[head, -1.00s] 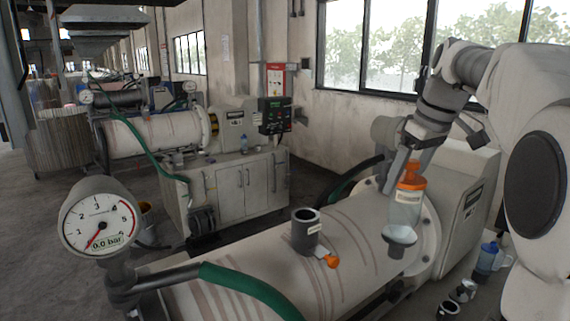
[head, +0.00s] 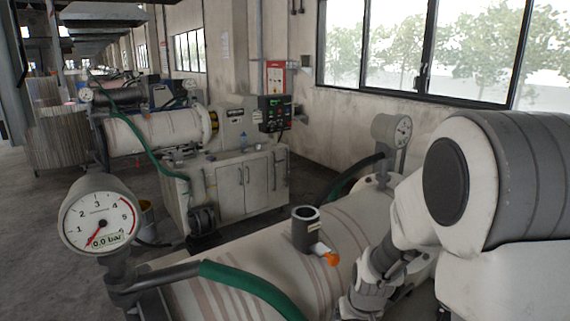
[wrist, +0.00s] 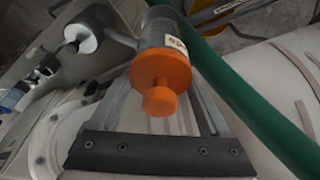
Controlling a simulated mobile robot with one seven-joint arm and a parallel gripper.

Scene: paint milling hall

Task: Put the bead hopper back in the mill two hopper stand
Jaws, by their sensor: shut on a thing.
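The bead hopper (wrist: 163,68), a grey see-through body with a small label and an orange cap and knob, fills the middle of the wrist view. My gripper (wrist: 164,58) is shut on it, one finger along each side. Its lower end is hidden behind the cap and body. I cannot make out the hopper stand for sure. The near mill drum (head: 270,262) carries a dark open-topped port (head: 305,232) with an orange-handled valve (head: 330,258).
A green hose (head: 250,290) runs along the near mill, also close right of the hopper in the wrist view (wrist: 235,95). A pressure gauge (head: 100,222) stands front left. A second mill (head: 160,132) stands behind.

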